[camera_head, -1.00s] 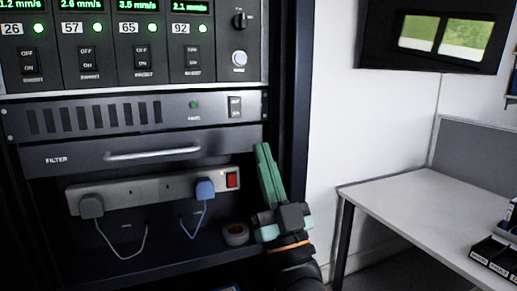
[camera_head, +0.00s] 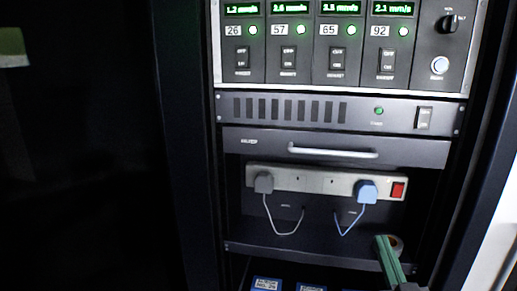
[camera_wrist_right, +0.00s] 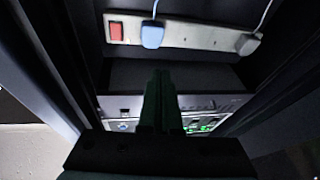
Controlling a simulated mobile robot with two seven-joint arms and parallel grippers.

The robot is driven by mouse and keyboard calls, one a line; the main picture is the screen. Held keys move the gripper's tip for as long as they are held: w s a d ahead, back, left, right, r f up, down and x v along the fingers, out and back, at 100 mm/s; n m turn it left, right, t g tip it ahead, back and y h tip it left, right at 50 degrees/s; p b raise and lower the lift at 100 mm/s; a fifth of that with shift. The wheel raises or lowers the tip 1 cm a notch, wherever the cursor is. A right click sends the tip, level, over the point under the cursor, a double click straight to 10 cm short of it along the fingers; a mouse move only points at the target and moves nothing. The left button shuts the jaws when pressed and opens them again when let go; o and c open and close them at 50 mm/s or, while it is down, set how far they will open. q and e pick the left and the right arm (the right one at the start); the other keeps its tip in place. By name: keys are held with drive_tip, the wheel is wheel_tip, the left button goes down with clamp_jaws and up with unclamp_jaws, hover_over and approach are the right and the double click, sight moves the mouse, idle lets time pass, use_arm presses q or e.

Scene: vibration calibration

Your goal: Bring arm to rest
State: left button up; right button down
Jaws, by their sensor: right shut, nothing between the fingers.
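My right gripper (camera_head: 388,258) shows at the lower right of the head view, its green fingers together and pointing up, in front of the rack's lower shelf. In the right wrist view the closed green fingers (camera_wrist_right: 159,95) stand in the middle with nothing between them. Beyond them is the white power strip (camera_wrist_right: 188,33), which also shows in the head view (camera_head: 313,182). A gap seems to lie between the fingers and the strip. My left gripper is in neither view.
The rack holds a panel of numbered modules (camera_head: 305,75) with green displays, a vented unit (camera_head: 400,115) and a filter drawer (camera_head: 240,148). A grey plug (camera_head: 263,182), a blue plug (camera_head: 367,191) and a red switch (camera_head: 398,190) are on the strip.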

drive_tip(key=s+a+f+n+g+y+p, duration=0.1)
drive_tip(key=s+a+f+g+p, duration=0.15)
drive_tip(key=f, duration=0.75)
drive_tip(key=s+a+f+g+y+p, duration=0.1)
drive_tip(key=s+a+f+g, duration=0.2)
drive_tip(key=f, duration=0.6)
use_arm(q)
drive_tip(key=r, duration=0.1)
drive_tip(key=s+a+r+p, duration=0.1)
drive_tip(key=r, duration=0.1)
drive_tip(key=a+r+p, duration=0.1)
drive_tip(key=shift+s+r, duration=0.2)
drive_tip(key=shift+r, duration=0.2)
use_arm(e)
drive_tip(key=s+a+f+g+y, duration=0.1)
drive_tip(key=s+a+f+g, duration=0.1)
drive_tip(key=s+f+g, duration=0.5)
drive_tip(key=s+f, duration=0.6)
drive_tip(key=s, duration=0.1)
drive_tip(key=shift+s+a+f+n, duration=0.15)
drive_tip(key=shift+s+f+n, duration=0.15)
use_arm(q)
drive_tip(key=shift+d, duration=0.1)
